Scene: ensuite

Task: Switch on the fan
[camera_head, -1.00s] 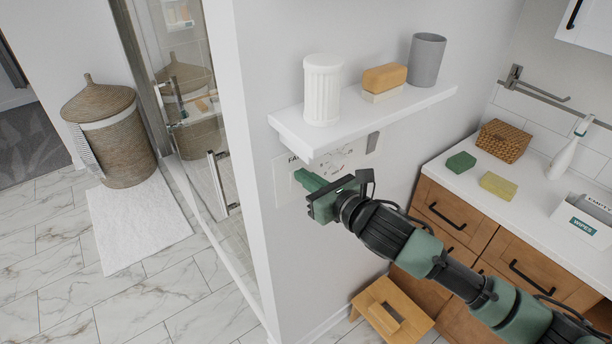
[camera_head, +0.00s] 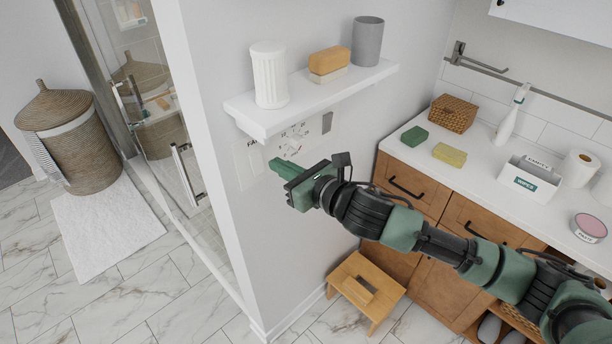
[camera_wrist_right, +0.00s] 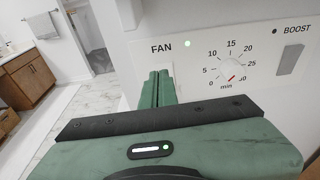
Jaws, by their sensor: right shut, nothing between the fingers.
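The fan control panel (camera_head: 312,131) is on the white wall below the shelf. In the right wrist view the panel (camera_wrist_right: 213,75) shows the word FAN, a lit green light (camera_wrist_right: 187,43) beside it, a minute dial (camera_wrist_right: 232,70) with a red pointer at lower right, and BOOST with a dark light above a grey switch (camera_wrist_right: 290,60). My right gripper (camera_head: 277,165) is shut and empty just in front of the panel, below the FAN label. Its green fingers (camera_wrist_right: 158,84) hide most of the area under that label. Contact cannot be told. My left gripper is not in view.
A white shelf (camera_head: 350,84) above the gripper holds a fluted white jar (camera_head: 268,76), a sponge-like block (camera_head: 329,60) and a grey cup (camera_head: 367,41). A wooden stool (camera_head: 352,297) stands below. A counter (camera_head: 480,166) is at right, a glass shower door at left.

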